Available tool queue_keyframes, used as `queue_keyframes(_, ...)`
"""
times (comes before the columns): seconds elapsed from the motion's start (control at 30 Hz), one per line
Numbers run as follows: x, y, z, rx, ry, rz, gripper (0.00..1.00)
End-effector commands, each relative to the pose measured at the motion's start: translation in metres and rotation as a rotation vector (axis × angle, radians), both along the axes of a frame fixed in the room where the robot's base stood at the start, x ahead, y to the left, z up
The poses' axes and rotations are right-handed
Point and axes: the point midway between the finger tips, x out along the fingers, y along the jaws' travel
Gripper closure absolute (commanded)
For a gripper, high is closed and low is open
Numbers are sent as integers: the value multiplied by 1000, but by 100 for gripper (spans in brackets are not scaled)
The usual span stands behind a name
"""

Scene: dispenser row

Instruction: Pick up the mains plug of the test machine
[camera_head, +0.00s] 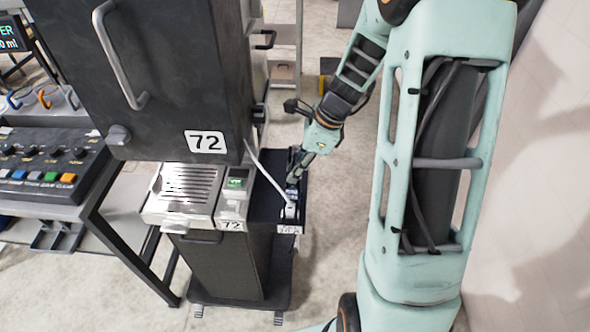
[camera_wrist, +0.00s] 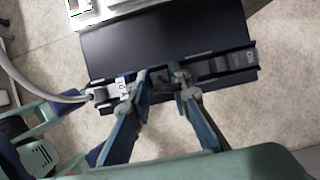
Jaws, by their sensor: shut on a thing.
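The test machine (camera_head: 150,75) is a tall dark cabinet labelled 72. A pale cable runs from it down to its mains plug (camera_head: 290,211), a light-coloured piece at the dark side shelf by the machine. In the wrist view the plug (camera_wrist: 121,89) shows at the left of my fingers, with the grey cable leaving it to the left. My gripper (camera_head: 292,184) reaches down to the shelf.
The dark side shelf (camera_wrist: 160,42) carries a rail (camera_wrist: 225,65) along its edge. A slotted metal tray (camera_head: 185,185) and a small green-lit unit (camera_head: 236,185) stand left of the plug. A button panel (camera_head: 45,165) is at far left. Floor on the right is clear.

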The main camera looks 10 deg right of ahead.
Motion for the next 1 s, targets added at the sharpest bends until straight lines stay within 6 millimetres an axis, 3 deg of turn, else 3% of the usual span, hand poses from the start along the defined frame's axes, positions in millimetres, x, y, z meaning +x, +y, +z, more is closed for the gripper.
queue_keyframes(0.23, 1, 0, 32, 0, -2, 0, 100)
queue_keyframes(0.53, -49, 3, 95, -1, -3, 0, 100)
queue_keyframes(0.7, -85, 5, 102, 0, -4, -2, 100)
queue_keyframes(1.0, -126, 8, 120, 0, -4, -1, 100)
